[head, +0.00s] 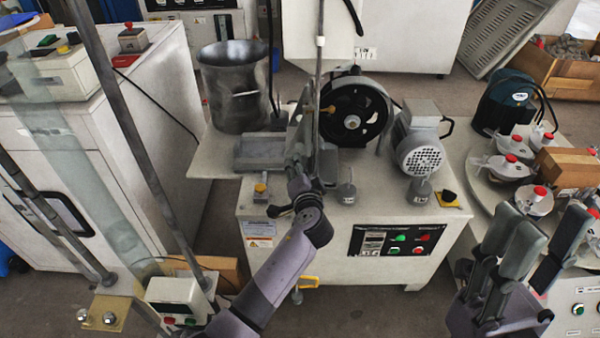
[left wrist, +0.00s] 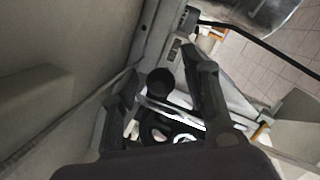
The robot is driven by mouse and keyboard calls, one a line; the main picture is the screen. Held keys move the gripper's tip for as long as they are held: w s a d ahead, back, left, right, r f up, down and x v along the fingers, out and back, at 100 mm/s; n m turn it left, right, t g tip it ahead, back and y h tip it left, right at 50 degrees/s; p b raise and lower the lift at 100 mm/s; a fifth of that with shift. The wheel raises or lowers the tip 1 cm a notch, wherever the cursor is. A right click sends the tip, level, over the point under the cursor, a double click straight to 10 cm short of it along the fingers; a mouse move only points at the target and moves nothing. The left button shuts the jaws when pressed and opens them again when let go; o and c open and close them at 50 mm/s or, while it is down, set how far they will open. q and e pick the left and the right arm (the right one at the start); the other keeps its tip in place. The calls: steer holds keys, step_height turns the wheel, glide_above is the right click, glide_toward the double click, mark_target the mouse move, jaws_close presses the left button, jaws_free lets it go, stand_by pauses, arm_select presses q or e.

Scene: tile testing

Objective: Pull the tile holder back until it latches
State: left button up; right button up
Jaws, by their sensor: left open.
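The tile holder seems to be part of the grey assembly (head: 262,153) left of the black wheel (head: 352,118), on the machine's top; its exact outline is partly hidden by my left arm. My left gripper (head: 300,150) is at the assembly's right end, in front of the wheel. In the left wrist view the left gripper (left wrist: 162,88) is open, with a dark round knob (left wrist: 160,82) showing between its fingers. I cannot tell if a finger touches it. My right gripper (head: 538,235) is open and empty at the lower right, away from the machine.
A grey motor (head: 419,145) sits right of the wheel, and a metal bucket (head: 235,88) stands behind left. A control panel (head: 397,240) is on the machine's front. A crowded round table (head: 492,190) is at the right. A white cabinet (head: 125,140) stands left.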

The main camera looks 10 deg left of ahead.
arm_select(q)
steer(key=shift+c, duration=0.3)
jaws_close()
stand_by(0.4)
stand_by(0.3)
